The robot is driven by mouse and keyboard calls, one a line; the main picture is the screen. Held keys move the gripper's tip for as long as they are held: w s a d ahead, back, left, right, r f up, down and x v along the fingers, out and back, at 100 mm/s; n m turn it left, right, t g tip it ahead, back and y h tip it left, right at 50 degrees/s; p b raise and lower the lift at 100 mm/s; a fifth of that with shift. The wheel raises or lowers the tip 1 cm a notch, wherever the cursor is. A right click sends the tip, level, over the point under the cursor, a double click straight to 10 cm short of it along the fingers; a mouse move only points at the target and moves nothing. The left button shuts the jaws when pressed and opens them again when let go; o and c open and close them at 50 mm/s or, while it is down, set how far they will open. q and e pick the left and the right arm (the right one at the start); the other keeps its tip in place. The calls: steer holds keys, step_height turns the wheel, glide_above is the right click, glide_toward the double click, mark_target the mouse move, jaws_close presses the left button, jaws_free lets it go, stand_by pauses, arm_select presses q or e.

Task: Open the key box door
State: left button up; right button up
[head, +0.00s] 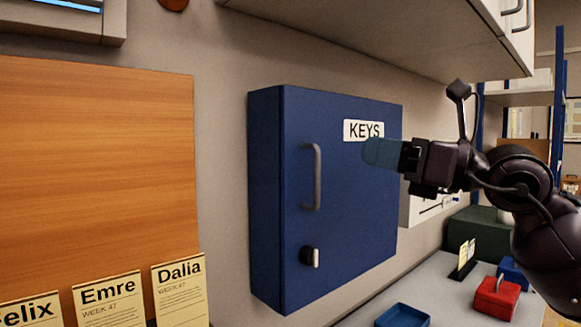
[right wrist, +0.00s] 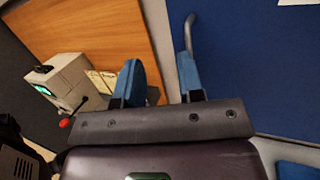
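The blue key box (head: 340,225) hangs on the wall with its door closed. The door has a grey bar handle (head: 317,177) near its left edge, a dark knob with a light tab (head: 310,257) below it, and a KEYS label (head: 363,130). My right gripper (head: 382,152) is in front of the door, just below the label and right of the handle. In the right wrist view its blue fingers (right wrist: 160,78) are apart with nothing between them, and the handle (right wrist: 188,32) shows just beyond the right-hand finger. My left gripper is not in view.
A wooden board (head: 95,170) with name cards is left of the box. A cabinet (head: 400,30) overhangs above. On the counter below are a blue tray (head: 402,316), a red box (head: 497,299) and a dark green box (head: 475,235). Open space lies before the door.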

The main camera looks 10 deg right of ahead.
step_height(320, 180, down, 2)
steer(key=w+m+t+h, duration=0.1)
steer(key=w+h, duration=0.1)
steer(key=h, duration=0.1)
glide_above(317, 201)
steer(key=shift+w+f+p, duration=0.3)
steer(key=shift+p, duration=0.15)
jaws_close()
